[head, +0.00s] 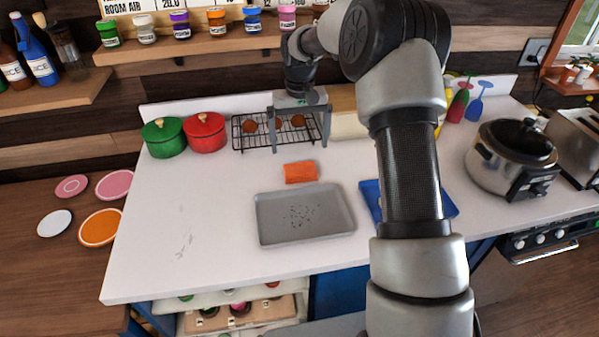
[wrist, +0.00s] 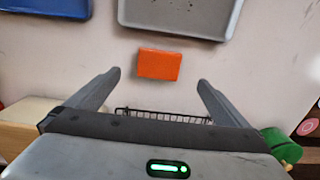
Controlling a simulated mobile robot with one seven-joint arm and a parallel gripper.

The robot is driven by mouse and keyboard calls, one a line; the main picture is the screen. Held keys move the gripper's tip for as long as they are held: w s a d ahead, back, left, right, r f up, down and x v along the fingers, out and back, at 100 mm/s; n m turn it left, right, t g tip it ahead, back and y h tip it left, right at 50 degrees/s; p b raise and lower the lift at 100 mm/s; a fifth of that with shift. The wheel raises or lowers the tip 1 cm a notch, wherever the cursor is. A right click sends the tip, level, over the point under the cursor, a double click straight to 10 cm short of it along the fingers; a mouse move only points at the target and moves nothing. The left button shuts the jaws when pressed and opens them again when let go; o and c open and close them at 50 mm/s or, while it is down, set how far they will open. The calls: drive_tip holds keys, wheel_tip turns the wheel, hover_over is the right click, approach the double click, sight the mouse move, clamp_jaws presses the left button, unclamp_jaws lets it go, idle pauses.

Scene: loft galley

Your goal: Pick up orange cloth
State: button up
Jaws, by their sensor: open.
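The orange cloth (head: 301,172) is a small folded block lying flat on the white counter, just behind the grey tray (head: 262,222). It also shows in the wrist view (wrist: 160,65), ahead of the fingertips and roughly centred between them. My gripper (head: 299,143) is open and empty, pointing down in front of the wire rack. In the wrist view its two fingers (wrist: 159,78) are spread wide, with the cloth apart from both. The tray holds scattered dark crumbs.
A wire rack (head: 238,138) with round brown items stands behind my gripper. Green (head: 164,138) and red (head: 206,132) pots stand at its left. A blue tray (head: 371,199) lies partly behind my arm, and a slow cooker (head: 500,172) stands right.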

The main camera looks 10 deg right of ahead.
sight(300, 168)
wheel_tip(300, 168, down, 10)
drive_tip(key=shift+w+d+r+p, duration=0.1)
drive_tip(key=shift+w+r+p, duration=0.1)
drive_tip(key=shift+p, duration=0.25)
drive_tip(key=c, duration=1.1)
wheel_tip(300, 168, up, 10)
drive_tip(key=shift+r+b, duration=0.1)
drive_tip(key=shift+b, duration=0.2)
